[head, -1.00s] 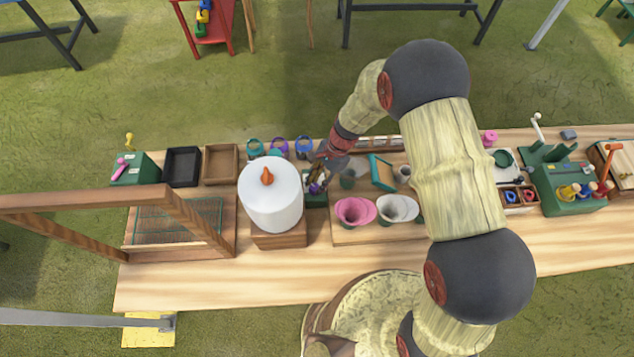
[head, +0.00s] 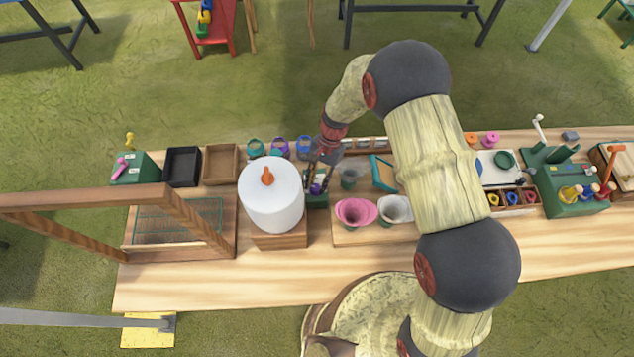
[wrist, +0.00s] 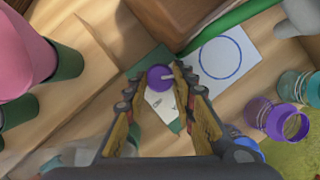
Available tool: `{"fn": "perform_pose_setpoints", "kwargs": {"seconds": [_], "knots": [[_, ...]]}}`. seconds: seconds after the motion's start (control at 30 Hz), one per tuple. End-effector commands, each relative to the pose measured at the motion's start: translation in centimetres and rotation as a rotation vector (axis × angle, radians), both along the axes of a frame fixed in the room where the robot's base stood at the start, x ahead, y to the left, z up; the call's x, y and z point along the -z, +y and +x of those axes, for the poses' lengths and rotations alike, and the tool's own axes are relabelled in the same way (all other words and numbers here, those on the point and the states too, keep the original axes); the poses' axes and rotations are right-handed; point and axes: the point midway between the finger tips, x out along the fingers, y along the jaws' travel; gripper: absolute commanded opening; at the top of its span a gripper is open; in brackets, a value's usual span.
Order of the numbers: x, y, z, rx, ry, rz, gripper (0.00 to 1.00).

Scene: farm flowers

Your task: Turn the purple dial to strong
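The purple dial (wrist: 160,78) is a round knob with a white pointer, on a white face with dark marks too small to read. It sits on a green box (head: 317,201), beside the white cylinder. In the wrist view the pointer points right. In the head view the dial (head: 315,188) shows partly between the fingers. My gripper (wrist: 164,84) is open, pointing down over the box. One finger is on each side of the dial in the wrist view, with gaps visible. Whether the fingertips reach down to the dial's height I cannot tell.
A white cylinder (head: 271,205) with an orange knob stands close left of the box. Several jars (head: 279,147) line the back edge. The table's front strip is clear.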

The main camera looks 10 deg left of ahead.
Motion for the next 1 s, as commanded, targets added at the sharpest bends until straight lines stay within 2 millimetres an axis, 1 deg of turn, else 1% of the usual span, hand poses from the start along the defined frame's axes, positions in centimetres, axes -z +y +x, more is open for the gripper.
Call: {"fn": "perform_pose_setpoints", "kwargs": {"seconds": [0.03, 0.27, 0.53, 0.63, 0.77, 1.0], "knots": [[0.0, 0.0, 0.0, 0.0, 0.0, 0.001, 0.3], [0.0, 0.0, 0.0, 0.001, 0.0, 0.0, 0.43], [0.0, 0.0, 0.0, 0.002, 0.0, -0.001, 0.43], [-0.4, -0.1, 0.2, 0.002, 0.0, 0.0, 0.43], [-2.0, -0.3, 0.8, 0.002, -0.003, 0.001, 0.43], [-6.5, -1.0, 2.6, 0.002, -0.003, 0.001, 0.43]]}}
